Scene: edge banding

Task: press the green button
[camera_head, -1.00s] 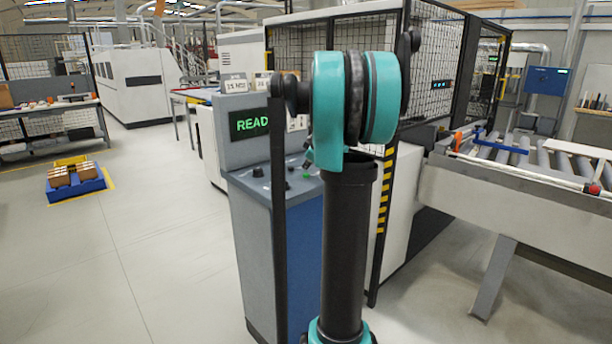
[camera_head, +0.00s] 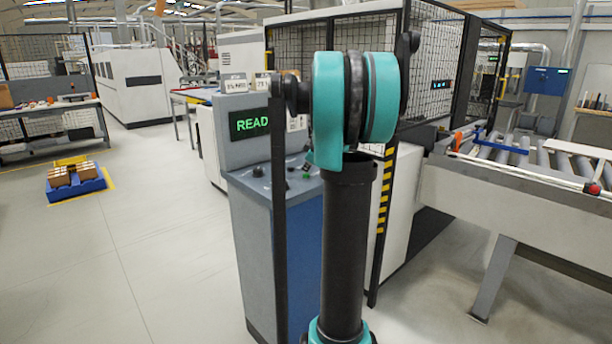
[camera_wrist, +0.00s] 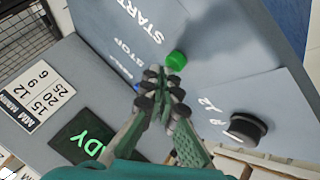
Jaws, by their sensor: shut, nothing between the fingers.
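The green button (camera_wrist: 175,60) is a small round cap on the sloping grey panel, beside the white words START and STOP in the wrist view. My gripper (camera_wrist: 160,76) is shut and empty. Its dark fingertips are right beside the button in the picture, just below and left of it; I cannot tell whether they touch it. In the head view the grey and blue console (camera_head: 258,230) stands behind my arm, which hides much of its panel and most of my gripper.
A black knob (camera_wrist: 246,126) sits on the panel right of my fingers. A lit display (camera_wrist: 85,140) and a number plate (camera_wrist: 42,98) are at the left. A roller conveyor (camera_head: 520,160) stands at the right. Open floor lies left of the console.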

